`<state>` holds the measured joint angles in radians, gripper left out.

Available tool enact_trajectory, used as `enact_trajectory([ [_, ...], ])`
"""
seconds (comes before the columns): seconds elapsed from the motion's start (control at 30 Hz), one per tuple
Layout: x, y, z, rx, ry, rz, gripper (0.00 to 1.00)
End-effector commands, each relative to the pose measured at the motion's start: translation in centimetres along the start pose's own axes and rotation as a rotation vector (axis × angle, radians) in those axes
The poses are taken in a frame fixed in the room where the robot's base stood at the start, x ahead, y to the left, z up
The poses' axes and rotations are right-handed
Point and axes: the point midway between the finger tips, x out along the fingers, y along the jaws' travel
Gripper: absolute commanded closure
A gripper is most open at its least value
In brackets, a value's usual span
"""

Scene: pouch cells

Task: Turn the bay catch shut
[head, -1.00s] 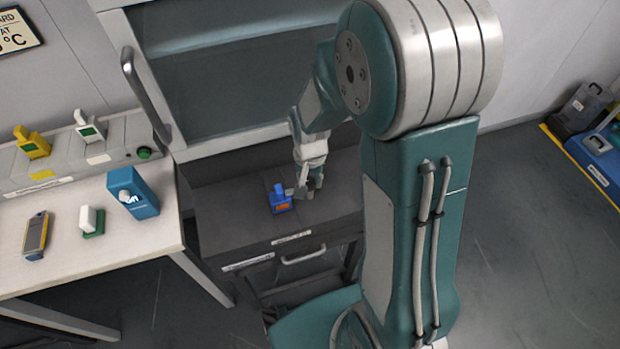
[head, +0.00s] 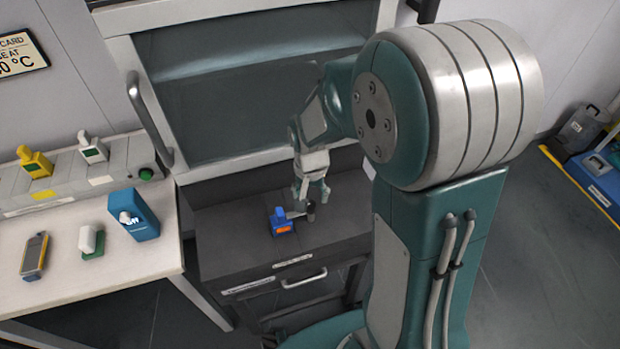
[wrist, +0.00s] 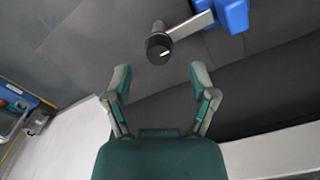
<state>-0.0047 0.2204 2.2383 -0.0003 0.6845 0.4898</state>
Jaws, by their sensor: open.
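The catch is a pale bar (wrist: 190,25) with a black knob (wrist: 158,46) at its end, sticking out from a blue block (wrist: 233,14) in the wrist view. In the head view the blue block (head: 281,224) with an orange label stands on the dark bench, and the knob (head: 311,211) lies to its right. My gripper (wrist: 160,76) is open and empty, its two fingers pointing towards the knob, which lies just beyond the gap between the fingertips. In the head view my gripper (head: 311,194) hangs just behind and above the knob. I cannot tell whether it touches it.
The dark bench (head: 225,240) has a drawer with a handle (head: 303,279) in front and a glass-fronted hood (head: 250,100) behind. A white table (head: 60,285) at left carries a blue box (head: 134,214), a handheld meter (head: 34,256) and a rack.

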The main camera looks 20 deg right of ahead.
Motion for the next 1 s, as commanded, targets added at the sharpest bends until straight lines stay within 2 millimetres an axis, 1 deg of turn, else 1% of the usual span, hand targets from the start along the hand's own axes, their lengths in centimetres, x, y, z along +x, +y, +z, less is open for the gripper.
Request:
enact_trajectory([
  [0.03, -1.3, -0.1, -0.1, 0.000, 0.006, -0.003, 0.26],
  [0.2, -4.8, -0.1, -0.1, -0.001, 0.005, -0.002, 0.26],
  [0.3, -6.4, -0.1, -0.1, 0.000, 0.003, -0.001, 0.26],
  [0.4, -7.5, -0.1, 0.0, 0.000, 0.001, 0.000, 0.26],
  [0.57, -8.2, -0.1, 0.0, 0.000, -0.001, 0.002, 0.26],
  [1.0, -8.1, -0.1, 0.0, 0.000, -0.001, 0.002, 0.26],
])
